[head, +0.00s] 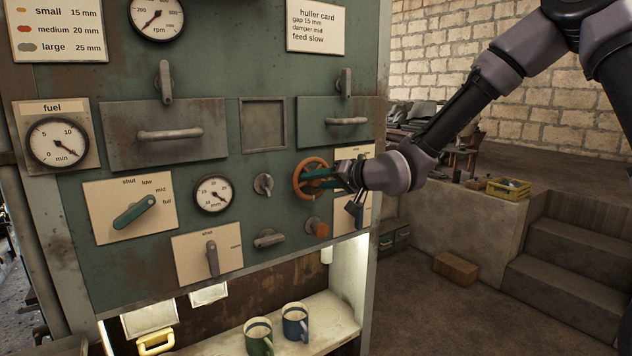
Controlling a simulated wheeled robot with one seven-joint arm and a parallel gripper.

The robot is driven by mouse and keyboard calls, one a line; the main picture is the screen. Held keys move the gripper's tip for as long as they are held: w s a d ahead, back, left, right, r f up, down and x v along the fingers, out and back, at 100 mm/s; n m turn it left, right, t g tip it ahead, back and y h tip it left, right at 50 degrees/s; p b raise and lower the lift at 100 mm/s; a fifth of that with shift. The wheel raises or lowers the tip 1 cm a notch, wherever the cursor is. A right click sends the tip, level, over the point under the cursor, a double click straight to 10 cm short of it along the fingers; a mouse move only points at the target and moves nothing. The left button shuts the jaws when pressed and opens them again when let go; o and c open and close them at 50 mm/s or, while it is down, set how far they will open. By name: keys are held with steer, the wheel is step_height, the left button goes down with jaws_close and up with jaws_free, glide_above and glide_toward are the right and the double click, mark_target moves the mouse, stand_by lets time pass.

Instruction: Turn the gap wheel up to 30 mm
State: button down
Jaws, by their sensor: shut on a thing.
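The orange gap wheel (298,182) is mounted on the front of the green machine panel (225,85). My gripper (322,180) reaches in from the right and is shut on the wheel at its right side. The fingers and wrist hide part of the rim there. A round dial marked in mm (213,194) sits left of the wheel. Its needle points to the lower right; the exact value is too small to read.
A grey knob (263,184) is left of the wheel, and an orange knob (317,228) is below it. Green and blue mugs (258,337) (295,322) stand on the lower shelf (335,312). Open floor lies right.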

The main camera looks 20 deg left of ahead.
steer(key=c, duration=0.8)
jaws_free()
steer(key=v, duration=1)
steer(key=shift+s+d+r, duration=0.15)
steer(key=shift+d, duration=0.2)
